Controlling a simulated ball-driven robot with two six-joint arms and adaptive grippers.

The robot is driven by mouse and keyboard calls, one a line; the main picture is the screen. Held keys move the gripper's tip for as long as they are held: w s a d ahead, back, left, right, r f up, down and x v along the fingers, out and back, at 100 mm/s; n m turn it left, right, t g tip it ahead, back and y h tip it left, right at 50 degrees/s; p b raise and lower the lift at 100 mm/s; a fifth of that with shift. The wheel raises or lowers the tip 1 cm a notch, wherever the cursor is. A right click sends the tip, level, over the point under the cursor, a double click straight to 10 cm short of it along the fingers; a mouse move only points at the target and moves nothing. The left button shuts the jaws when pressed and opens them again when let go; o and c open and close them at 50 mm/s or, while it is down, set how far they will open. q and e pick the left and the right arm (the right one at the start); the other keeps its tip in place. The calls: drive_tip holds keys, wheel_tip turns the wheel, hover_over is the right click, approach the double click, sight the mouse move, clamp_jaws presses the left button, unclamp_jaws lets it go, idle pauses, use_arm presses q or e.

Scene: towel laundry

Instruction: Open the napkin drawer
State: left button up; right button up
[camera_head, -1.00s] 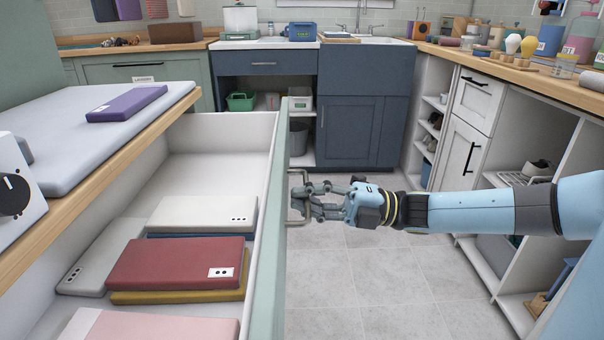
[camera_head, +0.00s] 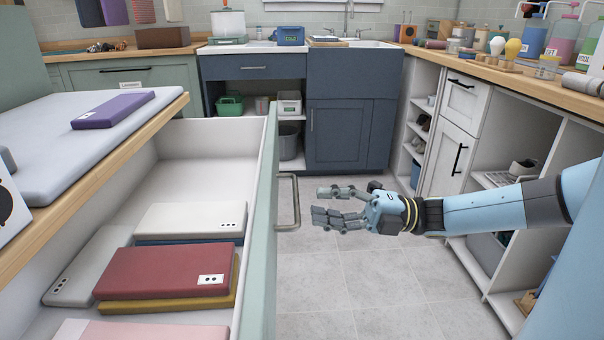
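The napkin drawer (camera_head: 258,235) stands pulled far out from under the counter at the left. Its front is pale green and its inside is white. Folded napkins lie in it: a red one (camera_head: 165,270) on a mustard one, white ones (camera_head: 192,219), and a pink one (camera_head: 145,329). The metal handle (camera_head: 296,203) sticks out from the drawer front. My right gripper (camera_head: 318,202) is open and empty, just right of the handle and apart from it. My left gripper is out of view.
A purple folded cloth (camera_head: 113,110) lies on a pale pad on the wooden counter above the drawer. Blue cabinets (camera_head: 348,133) stand at the back and white shelving (camera_head: 520,150) at the right. The tiled floor (camera_head: 370,285) between is clear.

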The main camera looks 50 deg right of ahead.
drive_tip(key=v, duration=0.6)
idle(0.4)
